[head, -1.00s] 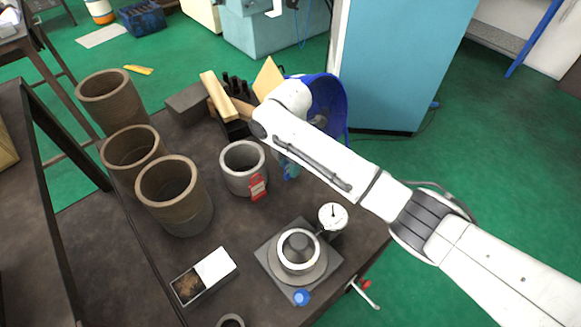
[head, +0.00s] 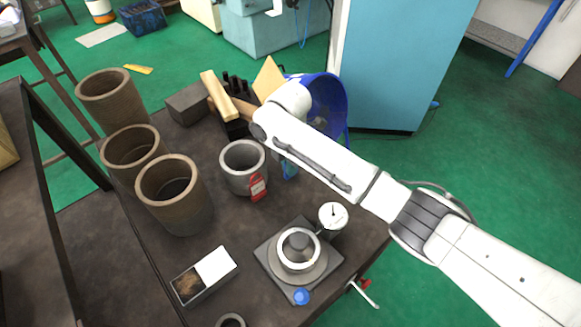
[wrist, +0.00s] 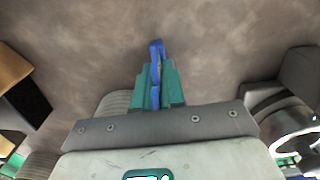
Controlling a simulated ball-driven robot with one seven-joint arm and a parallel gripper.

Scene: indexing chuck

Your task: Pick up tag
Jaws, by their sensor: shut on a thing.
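My gripper (wrist: 155,96) has teal fingers shut on a narrow blue looped strip (wrist: 157,55), seen nearly edge-on in the wrist view. I cannot tell whether this strip is the tag. In the head view my gripper (head: 289,169) points down just right of a grey cylinder, partly hidden by my arm. A red tag with a pale label (head: 258,188) is at the front right side of the grey hollow cylinder (head: 231,178), left of my gripper and apart from it. I cannot tell how it is attached.
Several brown hollow cylinders (head: 184,215) stand at the left of the dark bench. A chuck on a square plate (head: 272,283), a dial gauge (head: 333,214) and a blue-capped item (head: 301,297) are in front. A box (head: 205,277) lies front left. A blue bin (head: 340,110) stands behind my arm.

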